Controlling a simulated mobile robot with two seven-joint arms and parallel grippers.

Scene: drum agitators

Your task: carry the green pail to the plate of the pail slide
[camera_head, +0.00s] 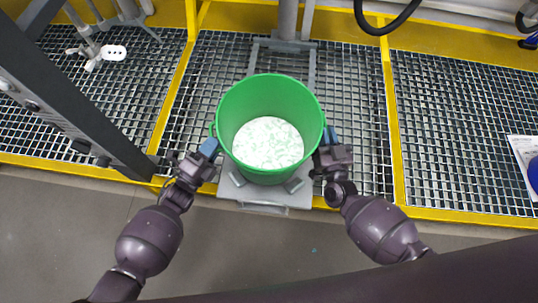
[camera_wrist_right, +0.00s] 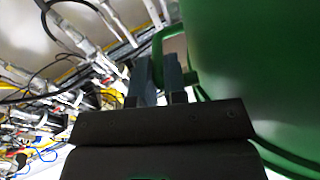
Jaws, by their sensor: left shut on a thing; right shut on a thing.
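The green pail (camera_head: 290,170) is upright in the middle of the head view, with white, green-flecked contents inside. It appears over the grey plate of the pail slide (camera_head: 268,194); I cannot tell whether its hidden base touches the plate. My left gripper (camera_head: 209,147) is shut on the handle at the pail's left side. My right gripper (camera_head: 330,136) is shut on the handle at its right side. In the right wrist view, the blue-grey fingers (camera_wrist_right: 158,75) close around the green handle, next to the pail's wall (camera_wrist_right: 250,60).
The slide's rails (camera_head: 312,68) run back over the metal grating (camera_head: 350,85) to a grey post (camera_head: 288,18). Yellow frame edges (camera_head: 460,215) border the grating. A dark beam (camera_head: 75,115) stands at left. A paper sheet (camera_head: 521,150) with a blue object lies at far right.

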